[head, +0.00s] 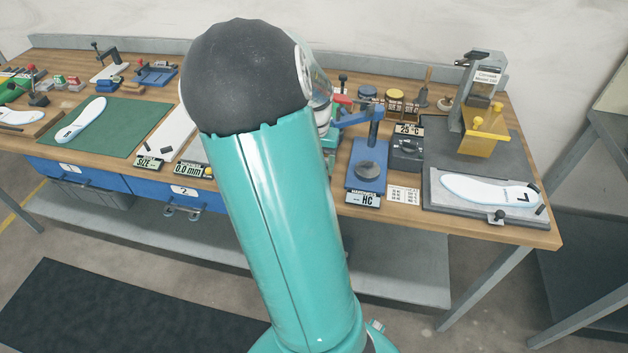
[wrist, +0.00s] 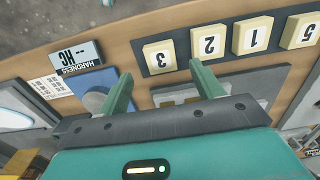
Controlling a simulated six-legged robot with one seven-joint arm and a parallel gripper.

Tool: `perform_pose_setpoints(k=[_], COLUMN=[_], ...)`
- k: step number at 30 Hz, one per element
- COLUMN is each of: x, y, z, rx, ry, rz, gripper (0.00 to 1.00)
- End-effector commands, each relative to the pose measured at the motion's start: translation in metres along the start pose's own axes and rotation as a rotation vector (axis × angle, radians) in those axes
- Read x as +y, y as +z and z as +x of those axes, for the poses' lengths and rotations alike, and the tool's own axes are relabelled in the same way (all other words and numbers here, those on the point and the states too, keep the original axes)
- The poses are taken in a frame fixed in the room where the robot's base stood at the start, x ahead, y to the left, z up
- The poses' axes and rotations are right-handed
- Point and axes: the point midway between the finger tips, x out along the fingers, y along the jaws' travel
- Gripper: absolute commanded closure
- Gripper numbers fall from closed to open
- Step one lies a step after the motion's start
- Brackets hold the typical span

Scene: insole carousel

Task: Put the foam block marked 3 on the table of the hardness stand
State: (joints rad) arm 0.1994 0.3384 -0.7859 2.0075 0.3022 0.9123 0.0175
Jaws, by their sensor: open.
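The foam block marked 3 (wrist: 159,57) is a cream square with a black digit. It lies at the end of a row of blocks in the wrist view, beside block 2 (wrist: 209,45). My gripper (wrist: 164,84) is open and empty, with its green fingertips apart and block 3 showing just beyond the gap. The hardness stand (head: 366,178) has a blue base, a post and a dark round table (head: 367,169) with nothing seen on it. Its blue base (wrist: 86,84) also shows in the wrist view, partly behind a finger. My arm hides the blocks and gripper in the head view.
Blocks 1 (wrist: 253,35) and 5 (wrist: 300,30) continue the row. The hardness display (head: 362,199) shows dashes and HC. A dark box with a 25 °C display (head: 408,144) stands right of the stand. A white insole (head: 488,190) lies further right.

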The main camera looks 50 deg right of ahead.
Motion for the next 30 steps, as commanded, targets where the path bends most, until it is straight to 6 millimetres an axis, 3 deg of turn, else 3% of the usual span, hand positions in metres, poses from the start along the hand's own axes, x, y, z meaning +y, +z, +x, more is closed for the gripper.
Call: perform_pose_setpoints(k=[9,18,25,30], x=[-0.001,-0.002,-0.002,-0.002], y=[-0.002,-0.002,-0.002,-0.002], z=[0.044,0.050,0.050,0.050], rx=[-0.002,0.000,0.000,0.000], ry=[0.003,0.001,0.001,0.001], rz=[0.005,0.002,0.002,0.002], gripper=[0.34,0.34,0.77,0.85])
